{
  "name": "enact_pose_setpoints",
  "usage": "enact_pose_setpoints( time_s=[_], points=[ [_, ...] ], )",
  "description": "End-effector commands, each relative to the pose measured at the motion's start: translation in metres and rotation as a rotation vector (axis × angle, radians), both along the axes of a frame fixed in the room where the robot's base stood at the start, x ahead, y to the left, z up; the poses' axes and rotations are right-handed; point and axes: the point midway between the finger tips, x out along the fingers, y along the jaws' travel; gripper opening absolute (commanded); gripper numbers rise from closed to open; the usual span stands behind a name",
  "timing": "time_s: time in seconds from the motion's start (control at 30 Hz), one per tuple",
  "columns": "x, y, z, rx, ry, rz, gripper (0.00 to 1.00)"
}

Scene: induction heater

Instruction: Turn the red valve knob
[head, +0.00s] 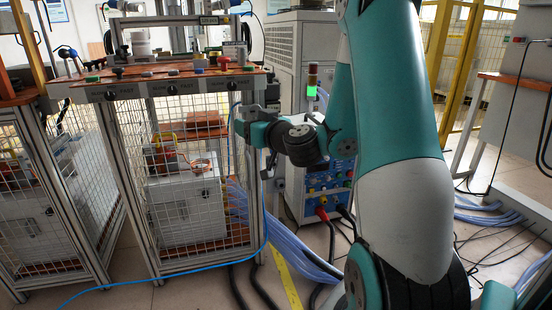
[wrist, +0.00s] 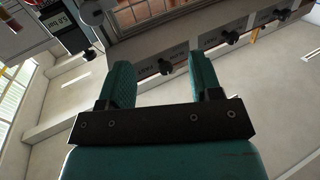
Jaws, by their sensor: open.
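In the head view a small red knob-like part (head: 223,62) stands on the wooden top of the caged bench, near its right end. I cannot tell for sure that it is the valve knob. My gripper (head: 241,118) is in front of the bench's right side, below the top's level and apart from the red part. In the wrist view my gripper (wrist: 161,62) has its two teal fingers spread with nothing held between them. The red part is not clearly seen in the wrist view.
The bench top (head: 185,80) carries switches and small fittings. A mesh cage with a grey box (head: 187,208) is below it. A blue-panelled power unit (head: 328,183) with cables stands to the right. Blue hoses (head: 300,250) cross the floor.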

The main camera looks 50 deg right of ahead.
Motion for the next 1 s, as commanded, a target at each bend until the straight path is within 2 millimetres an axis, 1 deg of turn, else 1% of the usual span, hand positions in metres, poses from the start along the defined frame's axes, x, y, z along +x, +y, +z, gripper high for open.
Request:
enact_pose_setpoints(
  time_s=[0.03, 0.1, 0.2, 0.23, 0.33, 0.47, 0.7, 1.0],
  points=[
    [-0.008, -0.029, -0.039, -0.005, -0.01, -0.096, 0.58],
    [-0.019, -0.059, -0.058, -0.017, -0.02, -0.207, 0.58],
    [-0.033, -0.089, -0.077, -0.03, -0.023, -0.321, 0.58],
    [-0.036, -0.095, -0.08, -0.034, -0.022, -0.345, 0.58],
    [-0.042, -0.107, -0.085, -0.039, -0.02, -0.393, 0.58],
    [-0.038, -0.114, -0.08, -0.04, -0.02, -0.405, 0.58],
    [-0.012, -0.128, -0.075, -0.039, -0.019, -0.402, 0.58],
    [0.016, -0.145, -0.075, -0.04, -0.019, -0.401, 0.58]
  ],
)
